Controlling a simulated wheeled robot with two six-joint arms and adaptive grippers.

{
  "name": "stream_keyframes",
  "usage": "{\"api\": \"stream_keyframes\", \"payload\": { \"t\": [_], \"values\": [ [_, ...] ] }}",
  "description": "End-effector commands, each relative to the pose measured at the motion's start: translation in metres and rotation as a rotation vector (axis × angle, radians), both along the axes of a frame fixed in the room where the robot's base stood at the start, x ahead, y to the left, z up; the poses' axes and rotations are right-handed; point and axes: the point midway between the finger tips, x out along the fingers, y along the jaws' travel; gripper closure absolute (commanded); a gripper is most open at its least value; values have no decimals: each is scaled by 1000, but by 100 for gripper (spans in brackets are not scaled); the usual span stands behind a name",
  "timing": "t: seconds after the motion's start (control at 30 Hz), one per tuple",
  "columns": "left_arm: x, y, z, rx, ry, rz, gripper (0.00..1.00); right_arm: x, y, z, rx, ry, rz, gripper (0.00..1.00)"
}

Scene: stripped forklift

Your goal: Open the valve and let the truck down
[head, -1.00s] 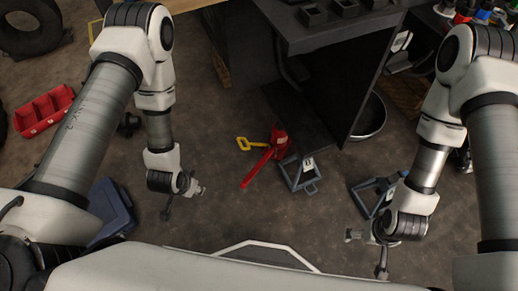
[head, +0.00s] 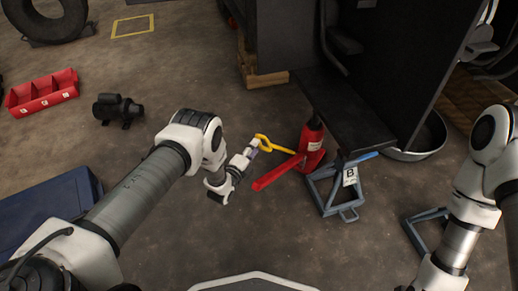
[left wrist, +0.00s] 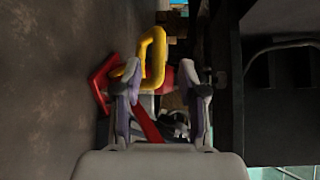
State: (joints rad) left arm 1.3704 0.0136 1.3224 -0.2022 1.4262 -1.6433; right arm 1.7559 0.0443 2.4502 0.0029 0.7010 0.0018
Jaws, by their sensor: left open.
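The red bottle jack (head: 313,142) stands on the floor under the edge of the dark forklift body (head: 345,112). Its red lever (head: 273,175) slopes down to the left. A yellow looped valve handle (head: 272,144) sticks out to the jack's left. My left gripper (head: 252,149) is open at the handle's left end. In the left wrist view, the yellow handle (left wrist: 153,55) shows between and beyond the open fingers of the left gripper (left wrist: 165,92); contact cannot be told. My right gripper is mostly cut off at the bottom edge, so its jaws cannot be judged.
A blue-grey jack stand marked B (head: 340,190) is just right of the jack, with another stand (head: 418,235) further right. A metal basin (head: 425,145) lies behind. A red bin (head: 42,95), black motor (head: 117,107) and blue box (head: 45,205) are at left.

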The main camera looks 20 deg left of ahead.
Motion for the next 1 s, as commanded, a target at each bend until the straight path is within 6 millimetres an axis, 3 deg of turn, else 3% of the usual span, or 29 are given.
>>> {"api": "stream_keyframes", "payload": {
  "t": [0.03,0.2,0.5,0.53,0.63,1.0],
  "values": [
    [10,-2,-8,0,-2,0,59,0,0,-14,0,-1,-2,6],
    [37,-7,-10,-2,1,0,59,1,-1,-29,-1,-3,-5,6],
    [46,-9,-6,-2,4,1,59,2,-1,-29,-1,-5,-5,6],
    [45,-9,-6,-2,4,1,62,2,-1,-29,-1,-5,-5,6],
    [45,-8,-6,-2,4,1,98,2,-1,-30,-1,-5,-5,6],
    [45,-9,-5,-7,12,8,100,1,-1,-28,-1,-4,-6,6]
  ]
}}
